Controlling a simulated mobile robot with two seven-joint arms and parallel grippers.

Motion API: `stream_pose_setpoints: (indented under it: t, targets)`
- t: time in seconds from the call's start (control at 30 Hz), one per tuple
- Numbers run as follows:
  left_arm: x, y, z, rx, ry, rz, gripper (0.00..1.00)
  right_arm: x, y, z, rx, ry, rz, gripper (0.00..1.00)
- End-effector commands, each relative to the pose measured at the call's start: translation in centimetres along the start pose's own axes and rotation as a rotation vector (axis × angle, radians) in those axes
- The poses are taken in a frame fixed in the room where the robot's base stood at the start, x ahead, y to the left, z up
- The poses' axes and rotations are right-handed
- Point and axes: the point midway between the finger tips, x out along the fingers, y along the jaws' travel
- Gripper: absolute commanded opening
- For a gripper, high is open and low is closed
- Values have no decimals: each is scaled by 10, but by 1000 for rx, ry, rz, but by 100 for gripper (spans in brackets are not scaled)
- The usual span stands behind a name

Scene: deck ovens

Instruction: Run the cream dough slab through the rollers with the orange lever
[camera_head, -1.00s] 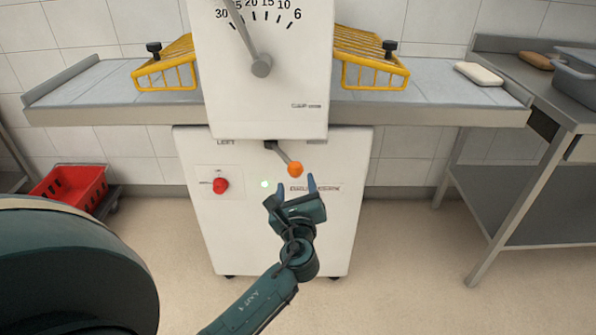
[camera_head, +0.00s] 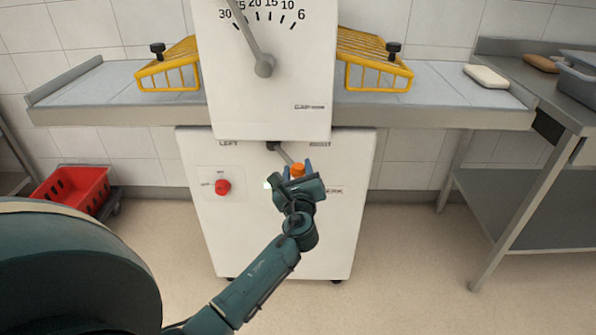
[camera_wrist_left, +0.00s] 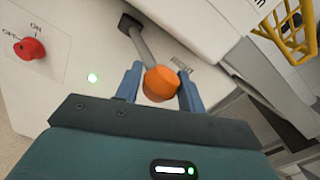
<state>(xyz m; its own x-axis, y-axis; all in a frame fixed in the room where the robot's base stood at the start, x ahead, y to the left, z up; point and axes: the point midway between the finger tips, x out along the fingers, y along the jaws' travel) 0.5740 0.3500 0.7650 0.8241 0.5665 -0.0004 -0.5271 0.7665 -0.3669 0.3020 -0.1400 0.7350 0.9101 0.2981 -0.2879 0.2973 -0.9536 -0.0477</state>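The orange lever knob (camera_head: 298,170) hangs at the front of the white sheeter body (camera_head: 270,220), on a grey rod below the gap dial. My left gripper (camera_head: 296,175) is at the knob. In the left wrist view the orange knob (camera_wrist_left: 161,83) lies between the two blue fingers (camera_wrist_left: 161,88), with a gap showing on the left side, so the gripper is open around it. The cream dough slab (camera_head: 486,76) lies on the right end of the grey conveyor bed (camera_head: 440,114). The rollers are hidden behind the dial panel. My right gripper is not in view.
Yellow wire guards (camera_head: 170,70) and (camera_head: 375,62) flank the dial panel (camera_head: 268,110). A red switch knob (camera_head: 223,187) and a lit green light are on the body. A steel table (camera_head: 520,180) stands at right, a red crate (camera_head: 75,190) at left. Floor in front is clear.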

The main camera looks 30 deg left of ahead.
Motion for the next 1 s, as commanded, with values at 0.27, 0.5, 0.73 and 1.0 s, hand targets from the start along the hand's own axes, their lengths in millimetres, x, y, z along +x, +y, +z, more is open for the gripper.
stream_pose_setpoints:
  t: [0.27, 0.5, 0.73, 1.0]
  targets:
    - [0, -1, 0, 0, 0, -4, 15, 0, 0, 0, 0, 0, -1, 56]
    - [-1, -2, 0, 0, 0, -6, 0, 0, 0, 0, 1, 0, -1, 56]
    - [-3, 1, 3, 4, 11, -33, 0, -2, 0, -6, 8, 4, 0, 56]
    - [-10, 20, 11, 11, 66, -169, 0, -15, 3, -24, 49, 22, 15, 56]
